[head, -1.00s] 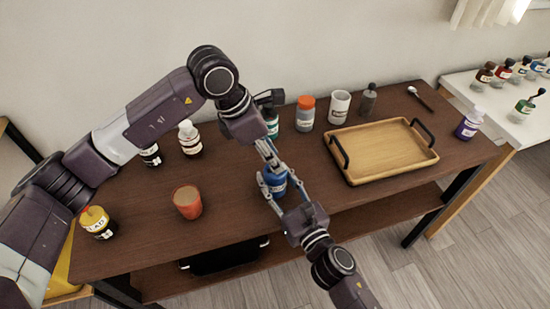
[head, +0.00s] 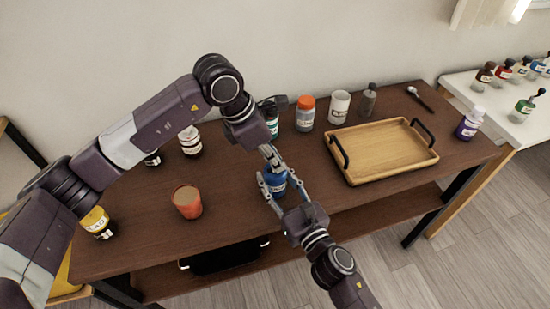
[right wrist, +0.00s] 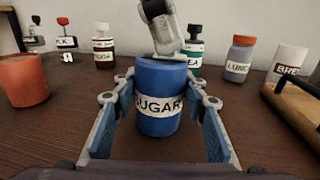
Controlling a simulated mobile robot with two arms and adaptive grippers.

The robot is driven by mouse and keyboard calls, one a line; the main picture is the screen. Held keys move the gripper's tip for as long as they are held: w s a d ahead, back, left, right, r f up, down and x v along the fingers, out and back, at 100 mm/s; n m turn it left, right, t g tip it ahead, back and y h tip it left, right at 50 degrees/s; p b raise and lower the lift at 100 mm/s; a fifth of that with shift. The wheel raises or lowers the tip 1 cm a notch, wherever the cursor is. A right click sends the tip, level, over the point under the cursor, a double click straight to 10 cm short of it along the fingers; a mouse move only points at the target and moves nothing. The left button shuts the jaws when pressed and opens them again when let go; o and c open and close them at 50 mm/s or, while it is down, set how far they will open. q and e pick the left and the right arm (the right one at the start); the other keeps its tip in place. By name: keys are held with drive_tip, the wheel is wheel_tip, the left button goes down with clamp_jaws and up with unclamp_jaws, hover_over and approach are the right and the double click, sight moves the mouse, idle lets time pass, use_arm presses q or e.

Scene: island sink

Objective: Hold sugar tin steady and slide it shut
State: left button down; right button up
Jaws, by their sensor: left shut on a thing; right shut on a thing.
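The sugar tin (head: 274,184) is a blue cylinder with a white SUGAR label, upright on the brown table. In the right wrist view the tin (right wrist: 158,122) stands between the two fingers of my right gripper (right wrist: 160,110), which is shut on its sides. In the head view my right gripper (head: 275,182) reaches it from the front. My left gripper (head: 271,157) comes down from the back left and is shut at the tin's top. Its grey fingers (right wrist: 170,28) meet the top in the right wrist view. They hide part of the top, so I cannot tell how the lid sits.
An orange cup (head: 187,202) stands left of the tin. A wooden tray (head: 385,150) with black handles lies to the right. Behind are an orange-lidded jar (head: 305,114), a white canister (head: 339,107) and a grey bottle (head: 369,100). A yellow jar (head: 97,222) stands at the left end.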

use_arm(q)
drive_tip(key=shift+a, duration=0.15)
drive_tip(key=shift+s+a+r, duration=0.1)
drive_tip(key=shift+s+a, duration=0.15)
drive_tip(key=shift+a, duration=0.45)
drive_tip(key=c, duration=1.9)
unclamp_jaws()
drive_tip(key=shift+c, duration=0.2)
drive_tip(key=v, duration=1.2)
